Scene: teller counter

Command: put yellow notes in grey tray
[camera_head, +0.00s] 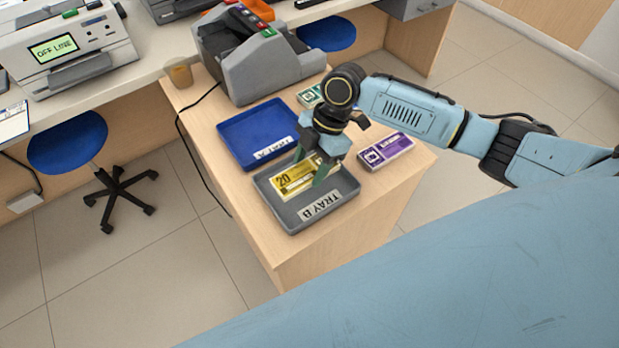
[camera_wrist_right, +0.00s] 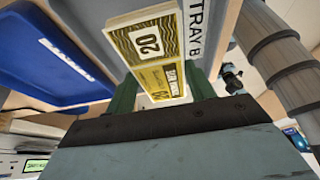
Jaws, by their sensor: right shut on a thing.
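The yellow notes (camera_head: 293,181), a bundle marked 20, are over the grey tray (camera_head: 335,199) labelled TRAY B. My right gripper (camera_head: 316,172) is shut on them, its green fingers on either side of the bundle. In the right wrist view the yellow notes (camera_wrist_right: 150,48) sit between the green fingers, with the grey tray (camera_wrist_right: 98,12) beyond. I cannot tell whether the bundle touches the tray floor. My left gripper is not in view.
A blue tray (camera_head: 235,128) stands just behind the grey tray. A purple bundle (camera_head: 386,151) lies to the right and a green bundle (camera_head: 308,96) behind. A grey counting machine (camera_head: 250,60) and a cup (camera_head: 179,73) stand farther back.

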